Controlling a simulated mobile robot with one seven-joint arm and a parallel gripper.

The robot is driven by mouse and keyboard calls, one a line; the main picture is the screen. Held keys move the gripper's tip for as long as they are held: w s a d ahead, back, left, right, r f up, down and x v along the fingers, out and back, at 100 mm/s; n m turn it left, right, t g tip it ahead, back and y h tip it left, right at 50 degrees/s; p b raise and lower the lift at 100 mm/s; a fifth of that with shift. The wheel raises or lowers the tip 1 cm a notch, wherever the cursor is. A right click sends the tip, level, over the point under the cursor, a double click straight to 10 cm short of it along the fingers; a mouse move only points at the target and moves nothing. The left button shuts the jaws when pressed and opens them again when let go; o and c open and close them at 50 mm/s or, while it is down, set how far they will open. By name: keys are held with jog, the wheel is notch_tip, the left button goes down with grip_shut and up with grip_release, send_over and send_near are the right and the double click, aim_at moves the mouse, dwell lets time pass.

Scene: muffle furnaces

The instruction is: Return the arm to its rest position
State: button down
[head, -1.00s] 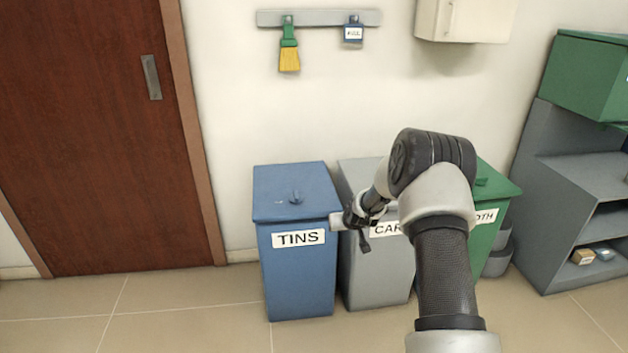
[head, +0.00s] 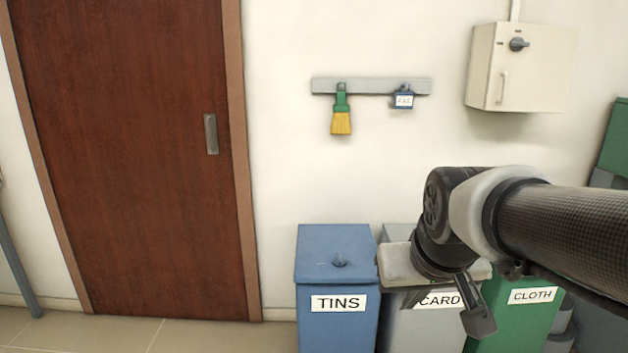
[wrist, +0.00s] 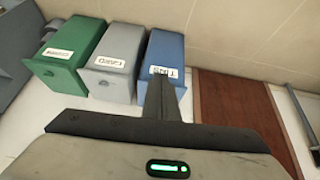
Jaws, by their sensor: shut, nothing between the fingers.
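My arm reaches in from the right edge of the head view, bent at a dark joint in front of the bins. My gripper (head: 480,318) hangs below that joint, in front of the grey CARD bin and the green CLOTH bin. In the wrist view the fingers of my gripper (wrist: 161,84) are together, with nothing held. That view is upside down, and the fingers overlap the blue TINS bin (wrist: 165,53) in the picture. Whether they touch any bin cannot be told, but they look apart from it.
The blue TINS bin (head: 322,262), grey CARD bin (head: 403,325) and green CLOTH bin (head: 497,323) stand along the wall. A brown door (head: 130,150) is at left. A rail (head: 370,86) with a brush (head: 341,115) and a white wall box (head: 520,70) are above.

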jog(key=s, duration=1)
notch_tip(320, 180, up, 24)
jog(key=p, duration=2.4)
jog(key=shift+s+a+f+p, duration=0.15)
jog(key=shift+a+f+p, duration=0.1)
jog(key=shift+p, duration=0.1)
